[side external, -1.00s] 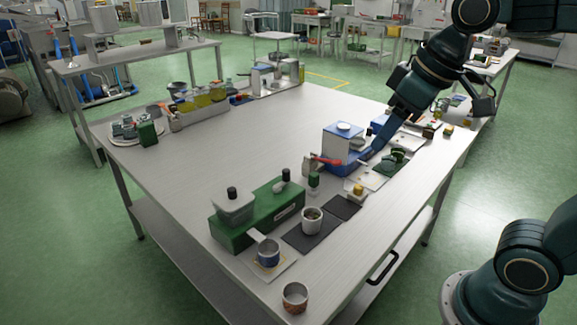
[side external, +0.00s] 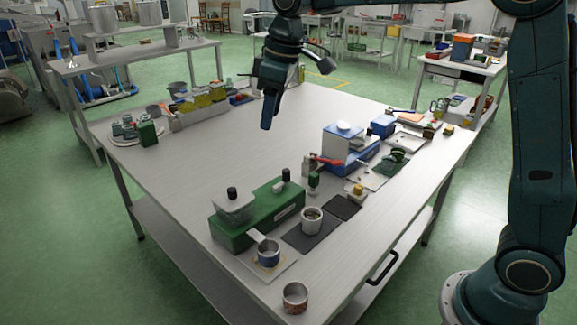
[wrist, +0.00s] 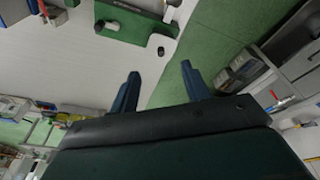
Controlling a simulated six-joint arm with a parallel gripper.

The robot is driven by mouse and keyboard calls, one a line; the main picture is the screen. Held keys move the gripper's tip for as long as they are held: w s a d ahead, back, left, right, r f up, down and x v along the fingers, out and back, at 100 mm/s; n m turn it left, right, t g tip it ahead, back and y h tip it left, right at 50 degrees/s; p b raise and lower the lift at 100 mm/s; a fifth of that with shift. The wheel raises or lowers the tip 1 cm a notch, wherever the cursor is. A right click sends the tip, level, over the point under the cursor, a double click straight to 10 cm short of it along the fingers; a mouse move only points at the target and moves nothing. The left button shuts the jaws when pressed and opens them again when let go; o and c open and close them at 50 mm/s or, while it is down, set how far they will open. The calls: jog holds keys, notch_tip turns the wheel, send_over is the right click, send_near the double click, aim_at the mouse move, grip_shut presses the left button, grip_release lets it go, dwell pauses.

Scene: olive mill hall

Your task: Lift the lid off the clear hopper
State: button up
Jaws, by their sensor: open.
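The clear hopper (side external: 236,213) sits on the left end of a green machine (side external: 268,217) near the table's front. Its lid is on top, with a black knob (side external: 232,193). My gripper (side external: 268,122) is open and empty, pointing down above the back middle of the table, well away from the hopper. In the wrist view the two fingers of my gripper (wrist: 160,72) are spread apart. A green machine (wrist: 130,24) and a small black knob (wrist: 161,50) show beyond them; the hopper's clear walls are hard to make out there.
A metal cup (side external: 268,253) and a grey-white cup (side external: 311,221) stand close in front of the machine. A copper-coloured cup (side external: 295,297) is at the front corner. A blue and white device (side external: 343,145) stands to the right. The table's middle is clear.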

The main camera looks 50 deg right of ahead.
jog(key=n+g, duration=0.1)
jog(key=n, duration=0.1)
send_over(232, 189)
jog(key=s+d, duration=0.2)
notch_tip(232, 189, down, 7)
jog(key=shift+w+a+f, duration=0.45)
jog(key=shift+w+f, duration=0.1)
jog(key=shift+f, duration=0.05)
jog(key=shift+w+a+f, duration=0.15)
jog(key=shift+f, duration=2.15)
jog(key=shift+w+a+f, duration=0.15)
jog(key=shift+a+f, duration=0.05)
jog(key=shift+f, duration=2.05)
jog(key=shift+w+a+f, duration=0.15)
jog(key=shift+f, duration=2.15)
grip_shut()
